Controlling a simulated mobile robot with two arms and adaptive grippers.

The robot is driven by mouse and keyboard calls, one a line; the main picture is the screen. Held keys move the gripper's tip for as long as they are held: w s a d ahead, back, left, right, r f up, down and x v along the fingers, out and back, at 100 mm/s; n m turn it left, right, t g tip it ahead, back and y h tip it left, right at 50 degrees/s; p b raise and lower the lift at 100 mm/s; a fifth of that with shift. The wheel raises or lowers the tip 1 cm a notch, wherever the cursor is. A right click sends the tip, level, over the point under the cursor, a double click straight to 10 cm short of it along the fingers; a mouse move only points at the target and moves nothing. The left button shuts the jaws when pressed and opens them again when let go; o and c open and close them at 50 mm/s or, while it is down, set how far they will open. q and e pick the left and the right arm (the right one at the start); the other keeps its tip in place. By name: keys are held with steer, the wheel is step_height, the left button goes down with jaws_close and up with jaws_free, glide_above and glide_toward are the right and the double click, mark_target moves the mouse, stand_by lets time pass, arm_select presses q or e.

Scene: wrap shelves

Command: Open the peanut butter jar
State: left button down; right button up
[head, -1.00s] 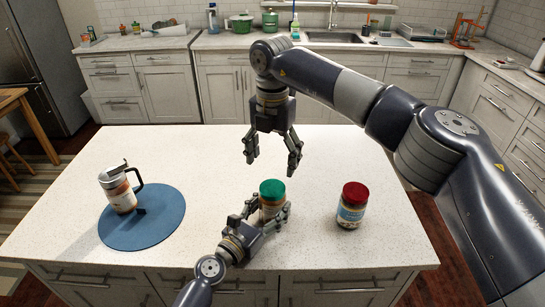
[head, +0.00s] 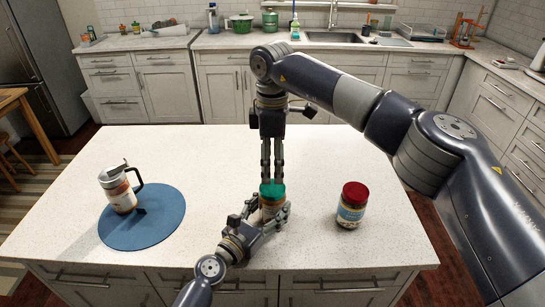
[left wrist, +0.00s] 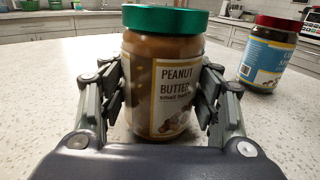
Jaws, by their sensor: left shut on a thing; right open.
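The peanut butter jar (head: 268,208) stands upright on the island counter with its green lid (head: 271,192) on. Its label reads "PEANUT BUTTER" in the left wrist view (left wrist: 176,90). My left gripper (head: 270,213) is shut around the jar's body, one finger on each side, below the lid. My right gripper (head: 272,180) points straight down at the far side of the green lid in the head view. Its fingers are a small gap apart, and I cannot tell whether they touch the lid. The left wrist view does not show them.
A jar with a red lid (head: 352,206) stands to the right on the white island counter (head: 330,250). A steel mug with a black handle (head: 120,192) stands on a round blue mat (head: 150,232) at the left. The counter between mat and held jar is clear.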

mark_target(273, 187)
step_height(273, 187, down, 7)
stand_by(0.3)
steer(key=shift+c, duration=0.4)
